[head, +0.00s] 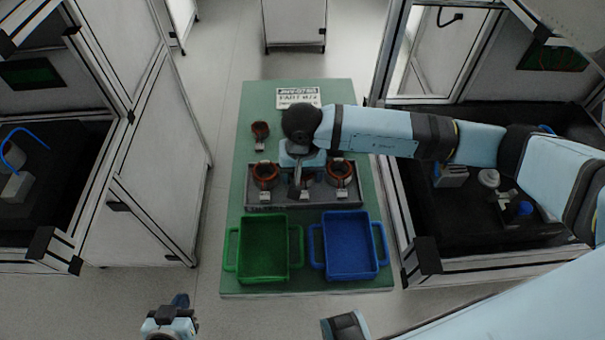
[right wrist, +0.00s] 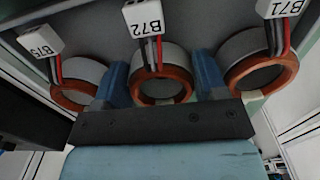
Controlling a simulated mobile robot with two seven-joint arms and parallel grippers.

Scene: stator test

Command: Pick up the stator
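A grey tray (head: 290,198) on the green table holds three copper-wound stators in a row: the left stator (head: 265,174), the middle stator (head: 305,181) and the right stator (head: 340,172). In the right wrist view the middle stator (right wrist: 160,88) bears the label B72, between B75 (right wrist: 80,85) and B71 (right wrist: 262,72). My right gripper (right wrist: 162,80) is open, its blue fingers on either side of the B72 stator; whether they touch it I cannot tell. My right arm partly hides this stator in the head view. My left gripper (head: 170,322) is at the bottom left, away from the table; its fingers are unclear.
Another stator (head: 260,133) stands alone behind the tray. A green bin (head: 263,276) and a blue bin (head: 350,272) sit in front of the tray, both empty. A sign (head: 298,97) lies at the table's far end. Framed machine cabinets flank the table.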

